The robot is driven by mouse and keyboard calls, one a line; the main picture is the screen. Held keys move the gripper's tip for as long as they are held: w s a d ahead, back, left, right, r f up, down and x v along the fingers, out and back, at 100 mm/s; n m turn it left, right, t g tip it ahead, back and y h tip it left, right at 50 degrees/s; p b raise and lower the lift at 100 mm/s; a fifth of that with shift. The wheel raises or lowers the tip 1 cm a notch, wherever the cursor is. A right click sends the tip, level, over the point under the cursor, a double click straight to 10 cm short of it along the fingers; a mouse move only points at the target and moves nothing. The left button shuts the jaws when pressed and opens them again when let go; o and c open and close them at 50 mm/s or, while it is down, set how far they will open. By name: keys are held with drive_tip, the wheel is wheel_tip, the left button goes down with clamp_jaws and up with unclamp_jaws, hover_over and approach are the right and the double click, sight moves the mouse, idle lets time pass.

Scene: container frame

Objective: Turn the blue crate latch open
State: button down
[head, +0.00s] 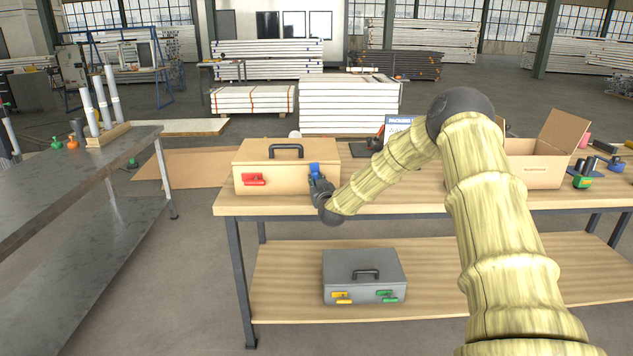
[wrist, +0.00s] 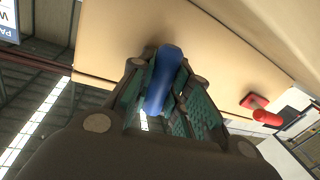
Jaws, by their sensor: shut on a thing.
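The tan crate (head: 285,176) sits on the wooden workbench, with a dark handle on its lid. The blue latch (head: 314,170) is at the right end of its front face. In the wrist view the blue latch (wrist: 163,80) lies between the fingers. My gripper (head: 320,187) is at the crate's front right, shut on the blue latch (wrist: 165,98). The latch's base is partly hidden by the fingers. A red latch (head: 254,180) is on the left of the same face and also shows in the wrist view (wrist: 262,112).
A grey case (head: 363,277) with yellow and green latches lies on the lower shelf (head: 290,290). An open cardboard box (head: 535,165) stands at the right of the bench. A metal table (head: 60,185) is at the left. The bench front edge (head: 270,210) is clear.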

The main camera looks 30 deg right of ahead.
drive_tip(key=n+p, duration=0.1)
drive_tip(key=n, duration=0.2)
drive_tip(key=shift+a+r+g, duration=0.1)
drive_tip(key=shift+r+g, duration=0.05)
drive_tip(key=shift+g, duration=0.25)
drive_tip(key=n, duration=0.4)
drive_tip(key=shift+w+g+h+p, duration=0.1)
drive_tip(key=shift+g+h+p, duration=0.2)
drive_tip(key=shift+g+p, duration=0.1)
drive_tip(key=n, duration=0.1)
drive_tip(key=n+b, duration=0.1)
drive_tip(key=n, duration=0.1)
drive_tip(key=shift+f+g+h, duration=0.2)
drive_tip(key=shift+g+h, duration=0.1)
drive_tip(key=shift+g, duration=0.1)
drive_tip(key=shift+n+g+h+b, duration=0.3)
drive_tip(key=shift+n+h+b, duration=0.2)
drive_tip(key=shift+n+b, duration=1.15)
drive_tip(key=shift+n, duration=0.35)
drive_tip(key=c, duration=1.3)
unclamp_jaws()
drive_tip(key=v, duration=1.2)
